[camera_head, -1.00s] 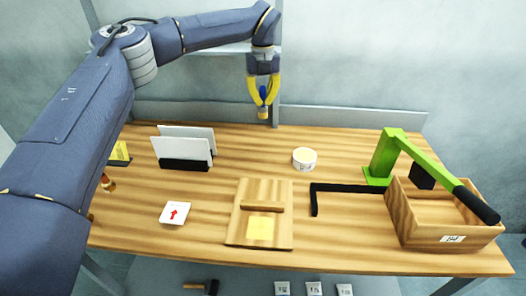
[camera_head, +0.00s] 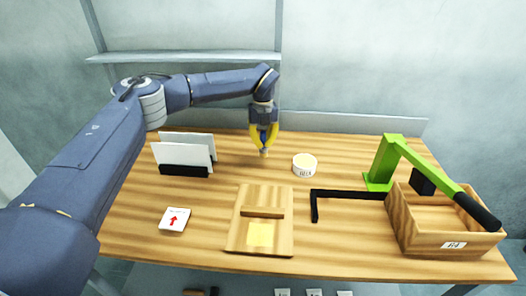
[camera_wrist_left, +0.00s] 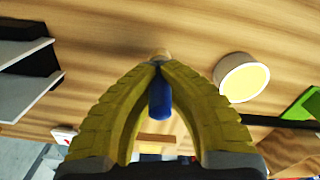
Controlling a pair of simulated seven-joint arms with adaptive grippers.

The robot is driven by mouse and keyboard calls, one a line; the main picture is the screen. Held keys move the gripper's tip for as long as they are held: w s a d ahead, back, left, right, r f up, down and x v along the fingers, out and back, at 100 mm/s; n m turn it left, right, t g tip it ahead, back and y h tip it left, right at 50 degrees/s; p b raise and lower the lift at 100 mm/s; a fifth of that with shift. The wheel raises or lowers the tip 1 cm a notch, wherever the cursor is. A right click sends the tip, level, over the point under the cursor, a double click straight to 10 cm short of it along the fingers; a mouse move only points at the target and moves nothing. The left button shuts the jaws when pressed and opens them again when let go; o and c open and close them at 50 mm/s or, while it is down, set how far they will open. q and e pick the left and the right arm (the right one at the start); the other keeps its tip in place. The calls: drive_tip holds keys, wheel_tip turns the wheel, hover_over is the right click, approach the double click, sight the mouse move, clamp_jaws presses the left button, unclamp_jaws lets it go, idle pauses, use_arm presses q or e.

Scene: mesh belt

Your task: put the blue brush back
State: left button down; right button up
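My left gripper (camera_head: 264,140) is shut on the blue brush and points down over the back middle of the table. The blue brush (camera_wrist_left: 160,100) shows between the yellow fingers in the left wrist view, with a tan end (camera_wrist_left: 159,55) past the fingertips. In the head view only the tan end (camera_head: 264,154) shows clearly, close to the table top; I cannot tell whether it touches. A white round tub (camera_head: 304,165) with a label stands just right of the gripper. My right gripper is not in view.
A white panel rack (camera_head: 184,155) stands left of the gripper. A wooden board (camera_head: 238,235) with a yellow note lies in front. A black L-shaped bar (camera_head: 345,192), a green lever press (camera_head: 384,160) and a wooden box (camera_head: 420,238) are to the right. A red-arrow card (camera_head: 174,219) lies front left.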

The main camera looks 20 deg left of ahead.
sight(263, 151)
use_arm(q)
drive_tip(key=shift+f, duration=1.9)
drive_tip(key=shift+f, duration=0.2)
drive_tip(key=c, duration=1.6)
unclamp_jaws()
drive_tip(key=shift+r, duration=0.15)
wheel_tip(263, 151, up, 12)
drive_tip(key=shift+r, duration=0.1)
